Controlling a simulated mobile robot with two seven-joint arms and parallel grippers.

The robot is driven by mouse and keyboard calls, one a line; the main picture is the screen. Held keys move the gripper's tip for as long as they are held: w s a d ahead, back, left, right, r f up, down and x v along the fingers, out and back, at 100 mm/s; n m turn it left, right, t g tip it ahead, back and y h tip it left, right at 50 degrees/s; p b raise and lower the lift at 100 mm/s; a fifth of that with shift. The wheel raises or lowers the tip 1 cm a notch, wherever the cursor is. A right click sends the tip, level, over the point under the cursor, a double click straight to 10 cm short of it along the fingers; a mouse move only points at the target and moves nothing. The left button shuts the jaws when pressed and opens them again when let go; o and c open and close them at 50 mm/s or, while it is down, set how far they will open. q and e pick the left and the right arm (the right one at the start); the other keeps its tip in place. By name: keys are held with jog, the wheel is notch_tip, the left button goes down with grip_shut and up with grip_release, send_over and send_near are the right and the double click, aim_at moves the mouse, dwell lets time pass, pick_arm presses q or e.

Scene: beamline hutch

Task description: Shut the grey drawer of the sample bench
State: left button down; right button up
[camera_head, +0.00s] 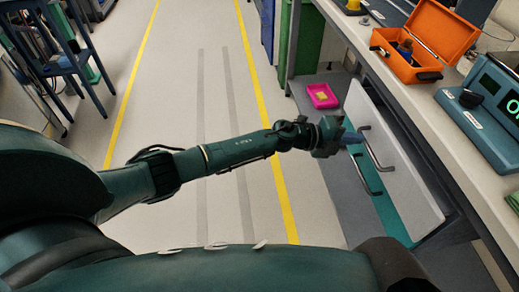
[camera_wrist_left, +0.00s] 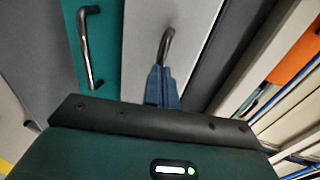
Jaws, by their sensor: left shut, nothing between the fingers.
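The grey drawer (camera_head: 398,172) is on the right in the head view. Its pale front stands out from the bench (camera_head: 437,118), with a dark gap behind its top edge. It has a dark bar handle (camera_head: 377,149). In the left wrist view, the grey front (camera_wrist_left: 140,50) and its handle (camera_wrist_left: 167,45) are at the top middle. My left gripper (camera_head: 354,137) is at the upper end of that handle, its blue fingertips (camera_wrist_left: 162,88) shut with nothing held. Whether they touch the handle or front I cannot tell. My right gripper is out of view.
A teal drawer front (camera_head: 392,215) with its own handle (camera_head: 365,178) lies below the grey one. A pink tray (camera_head: 322,96) sits beyond. On the bench are an orange case (camera_head: 440,32) and a teal instrument (camera_head: 490,105). The floor (camera_head: 225,190) left of the drawers is clear.

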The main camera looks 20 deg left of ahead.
pick_arm(q)
jog(key=shift+w+d+r, duration=0.15)
jog(key=shift+w+d, duration=0.45)
jog(key=shift+d, duration=0.3)
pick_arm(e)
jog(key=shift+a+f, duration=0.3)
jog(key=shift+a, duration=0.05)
